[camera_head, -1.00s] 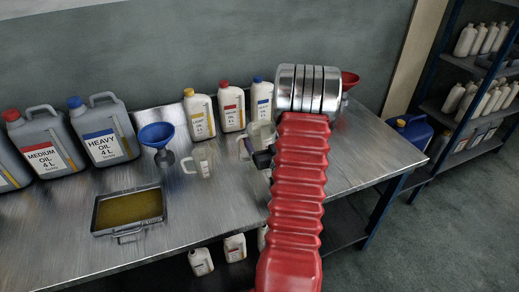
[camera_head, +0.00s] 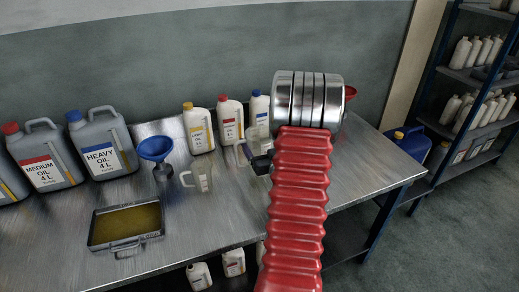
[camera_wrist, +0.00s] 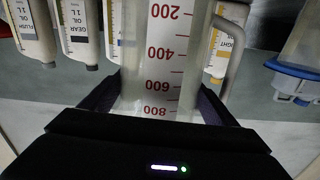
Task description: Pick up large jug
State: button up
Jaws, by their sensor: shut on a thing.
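The large jug is a clear measuring jug with red marks up to 800. In the wrist view the jug (camera_wrist: 165,60) stands between the two dark fingers of my gripper (camera_wrist: 155,98), which is shut on it. Its handle is on the right there. In the head view the jug (camera_head: 263,134) shows in front of the small bottles, partly hidden by my gripper (camera_head: 260,163) and red arm. I cannot tell whether its base touches the table. A smaller clear jug (camera_head: 203,178) stands on the table to its left.
Small oil bottles (camera_head: 230,120) stand close behind the jug. A blue funnel (camera_head: 155,149), large grey canisters (camera_head: 102,145) and an oil tray (camera_head: 92,236) are to the left. A red funnel (camera_head: 350,92) shows at the right. The right part of the metal table (camera_head: 365,165) is clear.

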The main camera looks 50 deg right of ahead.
aim_at(259, 128)
jog(key=shift+r, duration=3.2)
